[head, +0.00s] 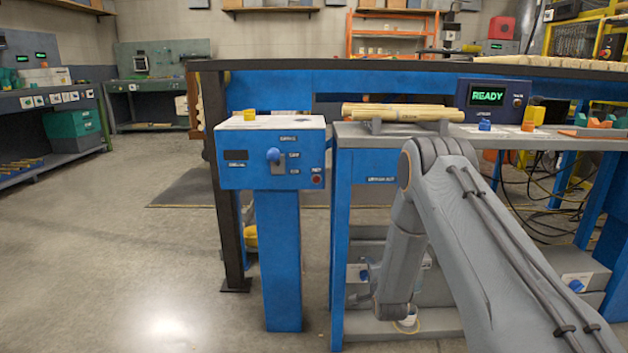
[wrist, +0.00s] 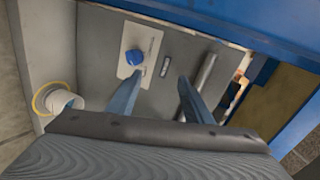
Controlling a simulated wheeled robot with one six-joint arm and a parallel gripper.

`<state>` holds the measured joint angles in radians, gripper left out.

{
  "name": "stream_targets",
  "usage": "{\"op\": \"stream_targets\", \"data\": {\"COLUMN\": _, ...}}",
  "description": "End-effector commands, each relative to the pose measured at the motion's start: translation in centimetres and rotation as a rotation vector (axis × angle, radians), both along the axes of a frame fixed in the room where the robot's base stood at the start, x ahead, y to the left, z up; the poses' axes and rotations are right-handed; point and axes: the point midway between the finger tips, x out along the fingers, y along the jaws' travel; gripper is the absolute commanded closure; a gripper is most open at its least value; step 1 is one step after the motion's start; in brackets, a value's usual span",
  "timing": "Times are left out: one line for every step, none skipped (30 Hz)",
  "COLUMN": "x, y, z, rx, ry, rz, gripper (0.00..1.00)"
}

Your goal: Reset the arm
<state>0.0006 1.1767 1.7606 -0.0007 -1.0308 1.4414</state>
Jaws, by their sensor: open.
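My arm (head: 430,200) is bent in front of the blue-legged workbench, its forearm hanging down to the space under the top. In the wrist view my gripper (wrist: 160,80) has its two fingers apart, with nothing between them. Beyond the fingertips is a grey panel (wrist: 105,60) with a blue knob (wrist: 134,57) on a pale plate. The knob is ahead of the left finger; I cannot tell the exact gap. In the head view the knob (head: 364,275) shows just left of my arm, under the bench. The fingers are hidden in the head view.
A roll of tape (wrist: 62,101) lies left of the panel. Turned wood pieces (head: 405,112) rest on the bench top (head: 350,132), near a READY display (head: 487,97). A blue pedestal control box (head: 270,155) stands to the left. Open floor (head: 150,260) lies further left.

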Motion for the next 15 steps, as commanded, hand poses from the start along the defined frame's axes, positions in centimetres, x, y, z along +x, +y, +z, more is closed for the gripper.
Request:
{"op": "stream_targets", "data": {"x": -0.2, "y": 0.0, "z": 1.8, "rx": -0.052, "ry": 0.033, "rz": 0.019, "gripper": 0.54}}
{"op": "stream_targets", "data": {"x": -0.5, "y": 0.0, "z": 2.5, "rx": -0.086, "ry": 0.059, "rz": 0.033, "gripper": 0.54}}
{"op": "stream_targets", "data": {"x": -1.0, "y": 0.0, "z": 3.5, "rx": -0.13, "ry": 0.093, "rz": 0.052, "gripper": 0.54}}
{"op": "stream_targets", "data": {"x": -1.5, "y": 0.0, "z": 4.2, "rx": -0.164, "ry": 0.118, "rz": 0.069, "gripper": 0.54}}
{"op": "stream_targets", "data": {"x": -2.0, "y": 0.0, "z": 4.9, "rx": -0.198, "ry": 0.144, "rz": 0.085, "gripper": 0.54}}
{"op": "stream_targets", "data": {"x": -2.7, "y": 0.0, "z": 5.8, "rx": -0.241, "ry": 0.178, "rz": 0.109, "gripper": 0.54}}
{"op": "stream_targets", "data": {"x": -3.3, "y": 0.0, "z": 6.5, "rx": -0.273, "ry": 0.203, "rz": 0.128, "gripper": 0.54}}
{"op": "stream_targets", "data": {"x": -4.0, "y": 0.0, "z": 7.2, "rx": -0.305, "ry": 0.229, "rz": 0.148, "gripper": 0.54}}
{"op": "stream_targets", "data": {"x": -4.9, "y": 0.0, "z": 8.1, "rx": -0.346, "ry": 0.263, "rz": 0.175, "gripper": 0.54}}
{"op": "stream_targets", "data": {"x": -5.7, "y": 0.0, "z": 8.7, "rx": -0.377, "ry": 0.286, "rz": 0.197, "gripper": 0.54}}
{"op": "stream_targets", "data": {"x": -6.5, "y": 0.0, "z": 9.4, "rx": -0.407, "ry": 0.311, "rz": 0.22, "gripper": 0.54}}
{"op": "stream_targets", "data": {"x": -7.6, "y": 0.0, "z": 10.2, "rx": -0.446, "ry": 0.343, "rz": 0.25, "gripper": 0.54}}
{"op": "stream_targets", "data": {"x": -8.5, "y": 0.0, "z": 10.8, "rx": -0.476, "ry": 0.367, "rz": 0.276, "gripper": 0.54}}
{"op": "stream_targets", "data": {"x": -9.5, "y": 0.0, "z": 11.5, "rx": -0.505, "ry": 0.391, "rz": 0.301, "gripper": 0.54}}
{"op": "stream_targets", "data": {"x": -10.8, "y": 0.0, "z": 12.3, "rx": -0.543, "ry": 0.421, "rz": 0.335, "gripper": 0.54}}
